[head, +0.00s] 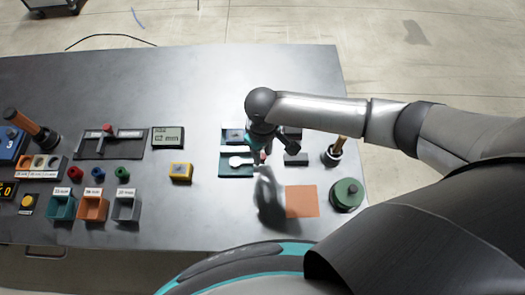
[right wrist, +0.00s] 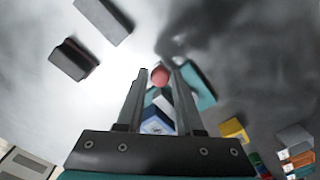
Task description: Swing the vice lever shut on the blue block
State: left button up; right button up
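The vice (head: 236,170) is on the table, a teal fixture with a pale lever part (head: 240,161). A red ball knob (right wrist: 160,75) shows between my right fingers in the right wrist view. A bluish block-like part (right wrist: 155,123) lies below the knob in that view; I cannot tell for sure that it is the blue block. My right gripper (head: 262,152) is over the vice's right side and hides part of it. Its fingers (right wrist: 160,68) stand apart, with gaps on both sides of the knob. My left gripper is not in view.
A dark grey block (head: 296,159) lies right of the vice. An orange square (head: 301,201), a green round part (head: 346,194) and an upright handled tool (head: 334,152) are nearby. A yellow block (head: 180,172) and coloured bins (head: 93,207) stand left. Bare table lies behind.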

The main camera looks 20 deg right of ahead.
grip_shut()
jog(key=shift+r, duration=0.1)
